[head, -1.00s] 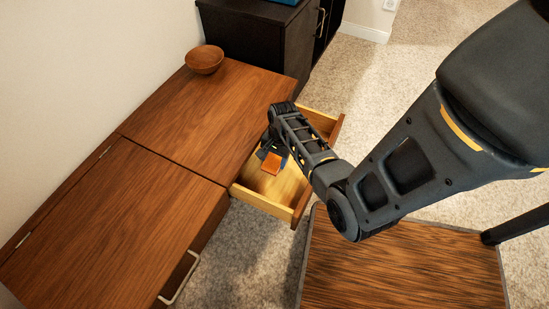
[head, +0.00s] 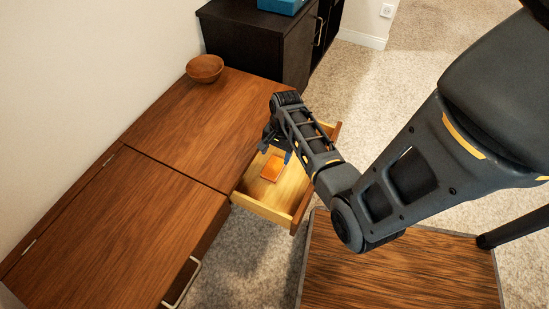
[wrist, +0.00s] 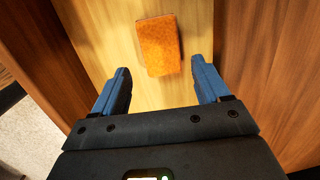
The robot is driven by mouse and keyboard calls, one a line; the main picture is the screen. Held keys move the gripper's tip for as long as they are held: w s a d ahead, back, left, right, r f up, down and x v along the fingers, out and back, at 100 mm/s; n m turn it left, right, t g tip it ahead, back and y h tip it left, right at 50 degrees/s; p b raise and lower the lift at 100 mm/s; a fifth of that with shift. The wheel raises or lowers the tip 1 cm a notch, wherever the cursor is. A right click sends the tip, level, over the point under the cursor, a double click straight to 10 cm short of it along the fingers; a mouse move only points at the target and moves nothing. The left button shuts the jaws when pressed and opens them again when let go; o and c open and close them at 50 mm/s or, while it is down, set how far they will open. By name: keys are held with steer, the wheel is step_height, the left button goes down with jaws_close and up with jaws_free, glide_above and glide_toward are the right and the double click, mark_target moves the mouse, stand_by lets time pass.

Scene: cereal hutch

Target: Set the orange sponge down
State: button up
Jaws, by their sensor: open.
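The orange sponge (head: 272,168) lies flat on the floor of the open wooden drawer (head: 268,209). In the wrist view the sponge (wrist: 159,45) is beyond the fingertips, clear of both fingers. My gripper (wrist: 162,84) is open and empty, with its two blue fingers apart. In the head view my gripper (head: 276,150) is above the drawer, just behind the sponge, partly hidden by my arm.
The wooden hutch (head: 187,131) stands left of the drawer, with a wooden bowl (head: 205,68) at its far end. A dark cabinet (head: 253,43) with a blue box (head: 281,5) stands behind. A wood-topped table (head: 400,271) is at front right.

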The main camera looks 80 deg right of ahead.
step_height(320, 180, up, 4)
steer(key=s+a+r+n+t+h, duration=0.2)
steer(key=a+n, duration=0.3)
steer(key=a, duration=0.4)
steer(key=s+a+r+n+t+h, duration=0.25)
steer(key=a+n, duration=0.25)
steer(key=a, duration=0.3)
steer(key=s+a+r+n+t+y, duration=0.1)
steer(key=s+a+r+n+t, duration=0.1)
steer(key=r, duration=0.7)
steer(key=s+a+r+n+t+y, duration=0.1)
steer(key=s+a+r+n+t, duration=0.1)
steer(key=a+r+n+t, duration=0.2)
steer(key=s+a+r+n+t+y, duration=0.1)
steer(key=a+r, duration=0.6)
steer(key=r, duration=0.7)
steer(key=s+n+t+p, duration=0.1)
steer(key=n+t, duration=0.1)
steer(key=n, duration=0.1)
steer(key=shift+s+a+n+y, duration=0.3)
steer(key=shift+s+y, duration=0.05)
